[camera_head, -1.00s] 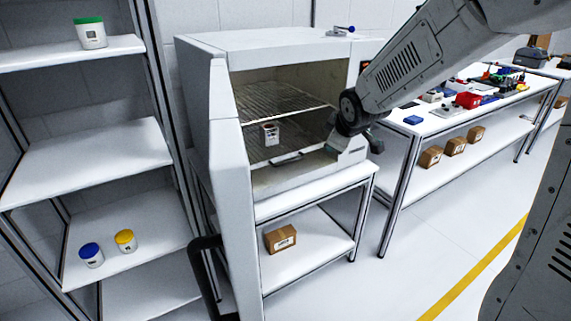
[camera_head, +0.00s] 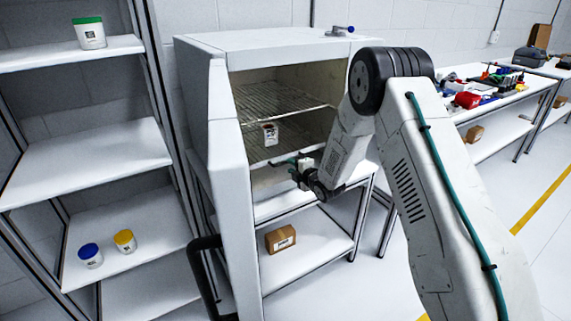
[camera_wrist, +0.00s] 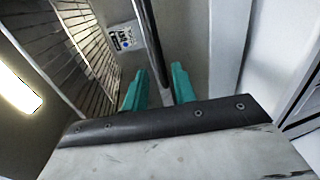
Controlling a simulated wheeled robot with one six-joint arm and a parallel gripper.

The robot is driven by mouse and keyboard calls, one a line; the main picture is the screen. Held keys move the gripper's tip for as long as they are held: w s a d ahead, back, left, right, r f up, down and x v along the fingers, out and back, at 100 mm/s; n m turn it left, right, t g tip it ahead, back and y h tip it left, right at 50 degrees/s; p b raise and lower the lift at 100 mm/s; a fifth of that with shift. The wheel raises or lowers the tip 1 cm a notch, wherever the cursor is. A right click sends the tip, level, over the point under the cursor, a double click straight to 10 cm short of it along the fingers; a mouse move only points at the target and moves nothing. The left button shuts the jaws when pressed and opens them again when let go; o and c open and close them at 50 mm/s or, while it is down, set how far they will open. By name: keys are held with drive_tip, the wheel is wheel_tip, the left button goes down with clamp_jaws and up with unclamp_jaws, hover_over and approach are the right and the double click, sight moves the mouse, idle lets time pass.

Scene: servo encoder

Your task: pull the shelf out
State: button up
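An open white cabinet (camera_head: 290,42) holds wire shelves. The lower shelf (camera_head: 258,152) carries a small labelled container (camera_head: 270,133), which also shows in the wrist view (camera_wrist: 124,38). The upper wire shelf (camera_head: 270,100) looks empty. My gripper (camera_head: 286,163) is at the cabinet's opening, by the front of the lower shelf, and partly hides its handle. In the wrist view, the teal fingers of my gripper (camera_wrist: 159,72) are apart. A dark bar (camera_wrist: 148,35), seemingly the shelf handle, runs between them; I cannot tell whether they touch it.
The cabinet door (camera_head: 230,200) stands open on the left, close to my gripper. A rack (camera_head: 85,165) with several jars is further left. A box (camera_head: 280,239) sits under the cabinet. A cluttered workbench (camera_head: 505,98) is at the right.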

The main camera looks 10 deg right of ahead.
sight(286, 163)
drive_tip(key=x, duration=0.5)
drive_tip(key=shift+w+a, duration=0.1)
drive_tip(key=shift+w, duration=0.3)
clamp_jaws()
